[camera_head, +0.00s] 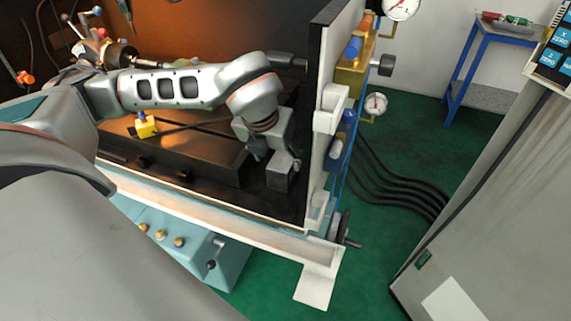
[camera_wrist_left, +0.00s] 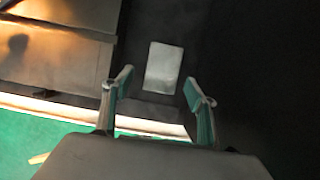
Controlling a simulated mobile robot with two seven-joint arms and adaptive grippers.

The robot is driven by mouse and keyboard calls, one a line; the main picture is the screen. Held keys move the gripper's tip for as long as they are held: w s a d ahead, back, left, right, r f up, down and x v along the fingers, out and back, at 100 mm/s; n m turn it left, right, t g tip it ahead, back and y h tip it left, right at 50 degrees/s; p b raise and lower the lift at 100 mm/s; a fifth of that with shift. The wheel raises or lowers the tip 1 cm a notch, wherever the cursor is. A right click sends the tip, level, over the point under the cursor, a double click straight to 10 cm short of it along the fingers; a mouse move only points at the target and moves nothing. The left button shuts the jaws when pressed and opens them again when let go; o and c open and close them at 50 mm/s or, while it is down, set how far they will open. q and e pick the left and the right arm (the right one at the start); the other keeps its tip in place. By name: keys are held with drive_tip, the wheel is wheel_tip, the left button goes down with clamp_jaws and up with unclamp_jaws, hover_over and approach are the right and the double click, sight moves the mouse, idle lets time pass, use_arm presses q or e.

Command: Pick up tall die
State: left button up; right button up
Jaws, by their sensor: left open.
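The tall die is a grey rectangular block (camera_head: 279,182) standing on the dark floor of the machine bed near its right end. In the left wrist view its pale face (camera_wrist_left: 164,66) shows ahead, between the fingers. My left gripper (camera_head: 273,162) points down just above and around the top of the block, with the fingers apart. In the left wrist view the open fingers (camera_wrist_left: 158,80) lie on either side of the block; I cannot tell whether they touch it. The gripper partly hides the block's top in the head view. My right gripper is not in view.
A raised dark table (camera_head: 185,155) with a yellow piece (camera_head: 146,127) lies left of the block. A pale upright wall (camera_head: 318,170) with gauges and fittings stands close on the right. A pale front rail (camera_head: 215,206) borders the bed.

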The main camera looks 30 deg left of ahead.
sight(281, 162)
use_arm(q)
drive_tip(key=b+x, duration=0.1)
drive_tip(key=x, duration=0.5)
drive_tip(key=shift+w+d+f, duration=0.1)
drive_tip(key=shift+w+f, duration=0.1)
drive_tip(key=shift+f, duration=0.2)
drive_tip(key=shift+r, duration=0.1)
clamp_jaws()
drive_tip(key=shift+w+r, duration=0.1)
